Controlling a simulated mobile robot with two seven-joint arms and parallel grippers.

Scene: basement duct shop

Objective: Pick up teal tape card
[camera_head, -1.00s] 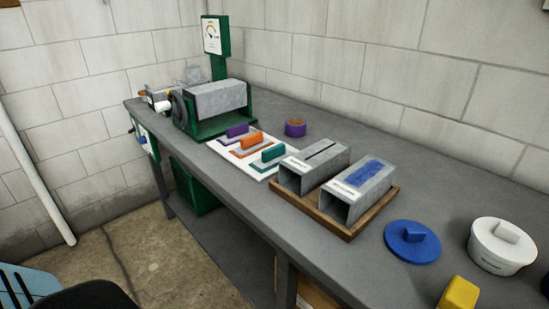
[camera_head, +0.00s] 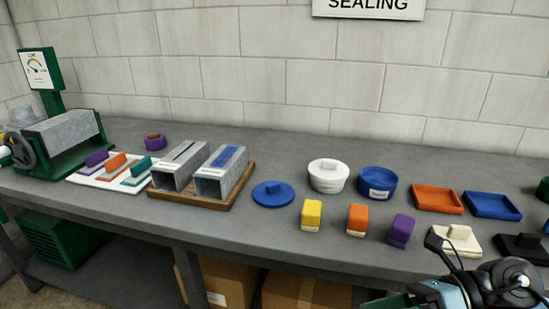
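The teal tape card (camera_head: 140,167) is at the right end of a white board (camera_head: 83,178) on the workbench, at the left of the head view. It has an upright teal grip block on a flatter base. An orange card (camera_head: 116,161) and a purple card (camera_head: 96,158) stand to its left on the same board. Part of my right arm shows at the bottom right, far from the teal card. No fingertips of either gripper can be made out.
A wooden tray (camera_head: 208,205) with two metal duct pieces stands just right of the board. A green machine with a crank (camera_head: 62,145) is to its left. A purple tape roll (camera_head: 155,141) lies behind. A blue lid (camera_head: 273,193), tubs, blocks and trays fill the bench's right.

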